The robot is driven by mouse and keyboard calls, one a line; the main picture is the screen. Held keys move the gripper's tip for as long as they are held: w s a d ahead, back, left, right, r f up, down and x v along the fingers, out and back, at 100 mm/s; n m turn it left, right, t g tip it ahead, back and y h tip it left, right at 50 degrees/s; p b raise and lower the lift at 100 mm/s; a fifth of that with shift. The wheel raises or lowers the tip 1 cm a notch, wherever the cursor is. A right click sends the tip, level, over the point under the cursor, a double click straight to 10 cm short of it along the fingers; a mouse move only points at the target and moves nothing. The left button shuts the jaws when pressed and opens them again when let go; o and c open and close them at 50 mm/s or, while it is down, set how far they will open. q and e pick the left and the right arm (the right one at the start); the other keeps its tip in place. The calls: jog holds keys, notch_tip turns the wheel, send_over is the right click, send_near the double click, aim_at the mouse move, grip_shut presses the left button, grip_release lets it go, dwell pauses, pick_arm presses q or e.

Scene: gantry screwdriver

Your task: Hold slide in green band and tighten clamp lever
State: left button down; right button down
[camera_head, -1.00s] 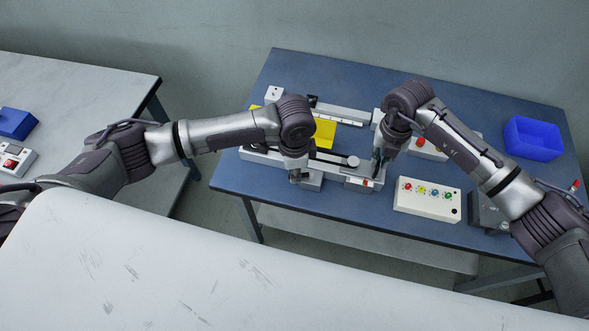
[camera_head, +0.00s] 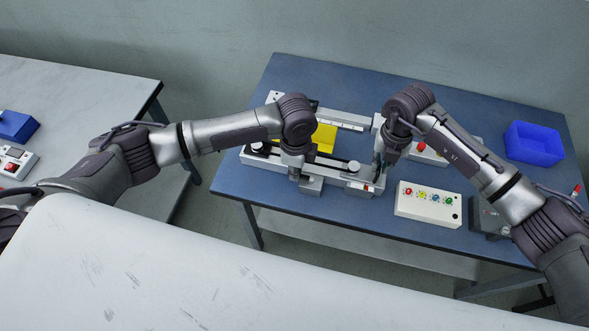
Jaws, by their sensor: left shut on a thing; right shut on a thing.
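The gantry fixture with its pale rails (camera_head: 340,119) stands on the blue table. A yellow plate (camera_head: 326,137) lies between its rails. My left gripper (camera_head: 296,176) points down at the front rail, shut on a part there, seemingly the slide (camera_head: 312,186); the contact is mostly hidden by my wrist. My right gripper (camera_head: 380,168) points down at the right end of the front rail, shut on a small part there, seemingly the clamp lever. That part is too small and covered to make out. The green band cannot be made out.
A white control box (camera_head: 428,203) with several coloured buttons stands front right. A blue bin (camera_head: 533,143) is at the right back. A grey device (camera_head: 487,217) sits at the right edge. Another table (camera_head: 75,85) with a blue block (camera_head: 16,125) is at left.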

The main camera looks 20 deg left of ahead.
pick_arm(q)
jog(key=c, duration=1.2)
grip_release()
pick_arm(e)
jog(key=shift+d, duration=0.4)
pick_arm(q)
notch_tip(320, 180, up, 12)
jog(key=shift+a, duration=0.15)
pick_arm(e)
jog(key=c, duration=1.2)
grip_release()
jog(key=shift+d, duration=0.1)
pick_arm(q)
jog(key=shift+d, duration=0.3)
jog(key=shift+a, duration=0.2)
pick_arm(e)
jog(key=shift+a, duration=0.3)
pick_arm(q)
jog(key=shift+d+r, duration=0.1)
pick_arm(e)
jog(key=shift+r, duration=0.1)
